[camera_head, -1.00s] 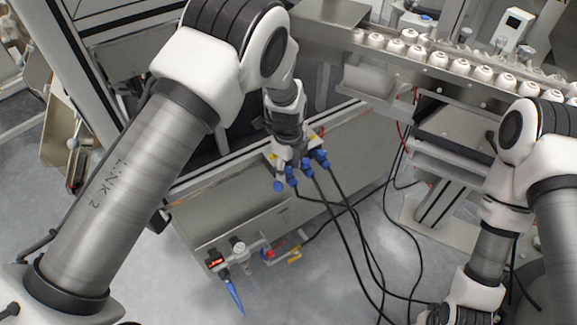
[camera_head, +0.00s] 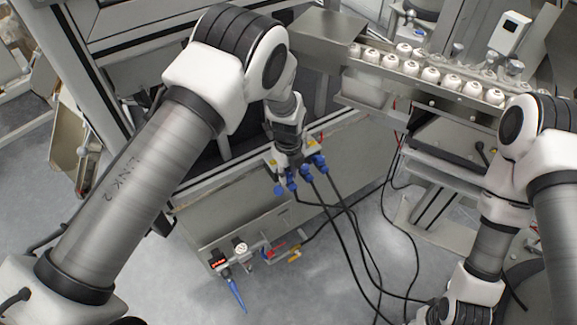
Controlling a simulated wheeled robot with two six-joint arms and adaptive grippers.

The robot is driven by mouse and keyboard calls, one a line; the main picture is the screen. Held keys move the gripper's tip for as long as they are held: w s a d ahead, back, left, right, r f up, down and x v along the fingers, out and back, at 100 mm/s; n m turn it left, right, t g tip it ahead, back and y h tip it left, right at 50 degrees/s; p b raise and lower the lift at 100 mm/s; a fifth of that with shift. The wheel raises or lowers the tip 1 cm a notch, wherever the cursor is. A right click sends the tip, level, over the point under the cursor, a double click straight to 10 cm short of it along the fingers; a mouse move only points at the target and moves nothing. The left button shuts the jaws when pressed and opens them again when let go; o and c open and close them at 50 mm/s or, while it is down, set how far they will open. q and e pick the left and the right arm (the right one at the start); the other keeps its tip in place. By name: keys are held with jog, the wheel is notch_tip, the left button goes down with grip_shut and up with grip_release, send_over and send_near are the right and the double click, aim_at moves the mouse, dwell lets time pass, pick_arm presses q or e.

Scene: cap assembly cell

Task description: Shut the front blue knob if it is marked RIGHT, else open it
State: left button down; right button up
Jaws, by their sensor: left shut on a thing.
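Several blue parts sit in a cluster at the machine's lower front, in the middle of the head view. The frontmost blue knob (camera_head: 279,190) has no cable that I can see; the blue parts beside it (camera_head: 306,173) have black cables hanging from them. My left gripper (camera_head: 290,170) points down into this cluster and is shut on a blue knob. The fingers hide much of it, and I cannot read any marking. My right arm comes in at the right and bends down to the bottom edge; its gripper is not in view.
Black cables (camera_head: 345,225) hang from the cluster to the floor. A small valve unit with a gauge (camera_head: 240,246), a red display (camera_head: 217,259) and a blue tube (camera_head: 236,293) is below left. A rail of white caps (camera_head: 430,74) runs at upper right. Grey floor lies in front.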

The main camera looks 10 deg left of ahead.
aim_at(289, 175)
pick_arm(q)
jog(key=shift+m+p, duration=1.2)
jog(key=shift+m, duration=0.1)
jog(key=c, duration=0.9)
grip_release()
notch_tip(289, 175, up, 12)
